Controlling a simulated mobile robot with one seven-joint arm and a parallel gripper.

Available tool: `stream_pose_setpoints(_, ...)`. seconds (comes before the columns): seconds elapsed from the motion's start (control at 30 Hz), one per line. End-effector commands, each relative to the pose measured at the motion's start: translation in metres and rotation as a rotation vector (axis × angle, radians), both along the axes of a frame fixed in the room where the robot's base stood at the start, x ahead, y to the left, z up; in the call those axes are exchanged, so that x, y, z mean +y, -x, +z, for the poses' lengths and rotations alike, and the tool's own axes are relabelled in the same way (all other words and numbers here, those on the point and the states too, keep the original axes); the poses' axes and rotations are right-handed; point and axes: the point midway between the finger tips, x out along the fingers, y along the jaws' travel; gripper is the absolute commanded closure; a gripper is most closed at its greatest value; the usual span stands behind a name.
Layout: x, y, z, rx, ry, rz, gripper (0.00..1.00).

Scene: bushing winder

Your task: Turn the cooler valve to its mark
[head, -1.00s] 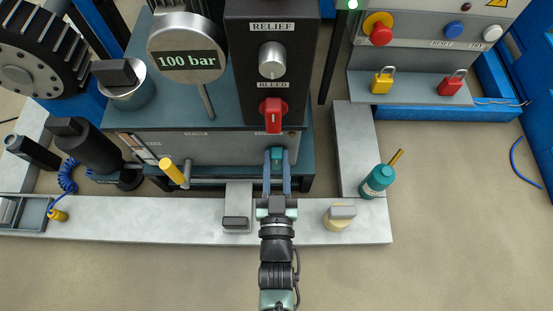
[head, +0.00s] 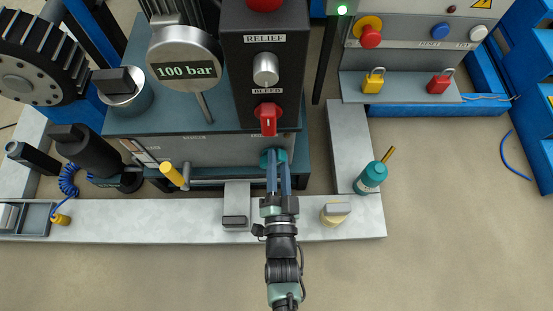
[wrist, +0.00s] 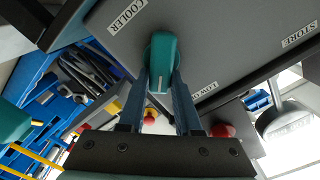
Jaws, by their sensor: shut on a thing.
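The cooler valve is a teal knob (head: 267,156) on the front face of the grey unit, low and below the red bleed knob. In the wrist view the teal knob (wrist: 161,58) stands out from the grey panel by the COOLER label (wrist: 126,17). A small pale line shows at its near end. My gripper (head: 278,158) has its two blue fingers on either side of the knob and is shut on it. The wrist view shows the fingers (wrist: 161,78) against both its sides. I cannot make out the mark for the valve.
Above are the red bleed knob (head: 268,118) and grey relief knob (head: 265,69). A yellow-handled lever (head: 174,174) is left of my gripper.

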Motion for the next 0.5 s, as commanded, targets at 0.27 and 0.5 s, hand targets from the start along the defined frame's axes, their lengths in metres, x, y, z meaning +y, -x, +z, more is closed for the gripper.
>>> stream_pose_setpoints(0.27,-0.0020,0.0011,-0.0053,0.001,-0.264,0.003,1.00)
stream_pose_setpoints(0.5,-0.0038,0.0012,-0.0094,0.001,-0.483,0.003,1.00)
